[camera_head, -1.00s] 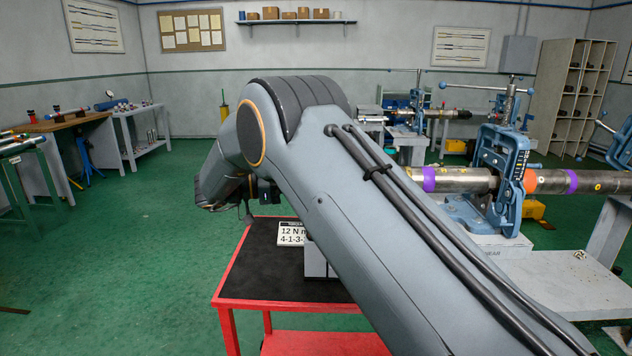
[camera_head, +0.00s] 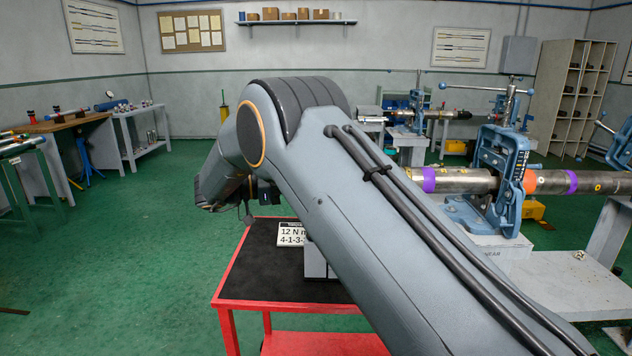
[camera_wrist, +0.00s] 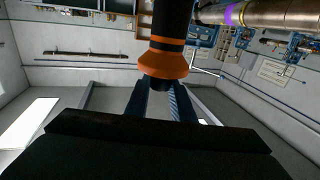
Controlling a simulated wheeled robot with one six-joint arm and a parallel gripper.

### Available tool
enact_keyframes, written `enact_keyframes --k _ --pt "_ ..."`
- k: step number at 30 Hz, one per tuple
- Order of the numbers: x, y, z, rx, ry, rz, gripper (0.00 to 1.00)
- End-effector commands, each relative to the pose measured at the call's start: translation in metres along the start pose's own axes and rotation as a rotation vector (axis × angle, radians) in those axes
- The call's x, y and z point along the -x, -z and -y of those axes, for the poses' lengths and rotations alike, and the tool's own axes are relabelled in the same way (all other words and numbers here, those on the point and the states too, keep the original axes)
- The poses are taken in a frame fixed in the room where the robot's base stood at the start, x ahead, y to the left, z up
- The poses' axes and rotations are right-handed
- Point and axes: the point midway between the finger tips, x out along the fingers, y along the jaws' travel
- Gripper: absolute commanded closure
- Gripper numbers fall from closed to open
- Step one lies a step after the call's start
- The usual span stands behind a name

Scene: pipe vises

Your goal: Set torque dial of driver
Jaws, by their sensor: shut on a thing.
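In the wrist view a black and orange driver (camera_wrist: 164,62) rises from my gripper (camera_wrist: 163,97), with an orange band and a flared orange collar. The two dark fingers close on its lower end, just under the collar. I cannot tell the dial from the rest of the driver, and no dial marks can be read. In the head view my arm hides the gripper and the driver.
A blue pipe vise (camera_head: 499,165) holds a steel pipe (camera_head: 465,181) with purple and orange bands at the right. A grey bench (camera_head: 570,280) stands below it. Work tables (camera_head: 70,122) line the left wall. The green floor at left is largely clear.

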Motion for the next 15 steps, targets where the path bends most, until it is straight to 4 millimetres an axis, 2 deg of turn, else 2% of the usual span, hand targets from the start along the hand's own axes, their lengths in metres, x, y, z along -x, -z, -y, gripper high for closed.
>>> enact_keyframes --k 6,7,10,15 --pt "0.0001 0.0006 0.0001 -0.001 0.0 0.0 1.0" --pt "0.0001 0.0006 0.0001 -0.001 0.0 0.0 0.77" --pt "0.0001 0.0005 0.0001 -0.001 0.0 0.0 0.6" --pt "0.0 0.0004 0.0 -0.001 0.0 0.0 0.59"
